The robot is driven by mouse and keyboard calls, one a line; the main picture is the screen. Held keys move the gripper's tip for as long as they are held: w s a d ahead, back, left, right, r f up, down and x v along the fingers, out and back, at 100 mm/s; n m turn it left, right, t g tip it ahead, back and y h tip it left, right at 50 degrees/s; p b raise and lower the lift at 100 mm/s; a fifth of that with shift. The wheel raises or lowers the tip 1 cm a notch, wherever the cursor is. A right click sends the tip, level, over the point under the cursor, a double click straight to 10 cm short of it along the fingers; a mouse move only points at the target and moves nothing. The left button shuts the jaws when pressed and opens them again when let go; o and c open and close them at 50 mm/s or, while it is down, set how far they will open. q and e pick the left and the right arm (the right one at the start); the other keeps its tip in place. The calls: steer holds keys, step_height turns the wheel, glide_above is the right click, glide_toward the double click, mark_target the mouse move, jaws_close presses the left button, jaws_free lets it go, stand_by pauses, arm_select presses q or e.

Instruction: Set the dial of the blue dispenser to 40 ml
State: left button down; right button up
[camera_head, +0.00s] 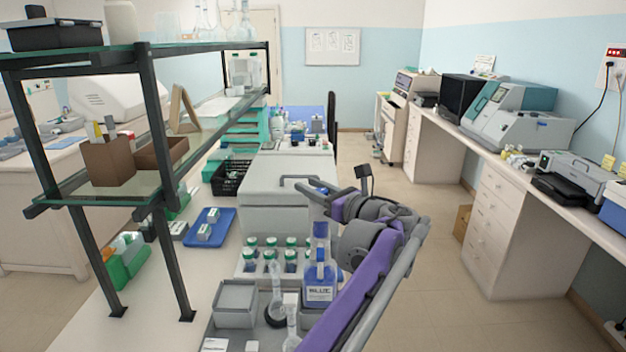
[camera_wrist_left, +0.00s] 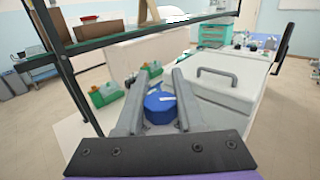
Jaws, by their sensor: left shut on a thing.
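The blue dispenser (camera_head: 320,282) stands upright on the bench, a blue bottle with a white label, just left of my purple left arm. Its round blue dial (camera_wrist_left: 160,106) with a white mark sits between the two grey fingers of my left gripper (camera_wrist_left: 158,92) in the left wrist view. The fingers are shut on the dial from both sides. In the head view my left gripper (camera_head: 318,192) is above the bottle, partly hidden by its own wrist. The dial's scale and its setting cannot be read. My right gripper is not in view.
A white box with a handle (camera_head: 262,208) stands behind the dispenser. Several green-capped bottles (camera_head: 270,254), a glass flask (camera_head: 277,300) and a grey container (camera_head: 236,304) are close on its left. A dark-framed shelf (camera_head: 150,80) rises at the left.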

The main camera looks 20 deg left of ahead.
arm_select(q)
steer(key=shift+s, duration=0.1)
stand_by(0.5)
steer(key=c, duration=0.5)
jaws_free()
steer(key=v, duration=1)
steer(key=shift+s+d+b, duration=0.1)
steer(key=shift+d+b, duration=0.25)
steer(key=shift+d, duration=0.05)
steer(key=shift+f, duration=0.1)
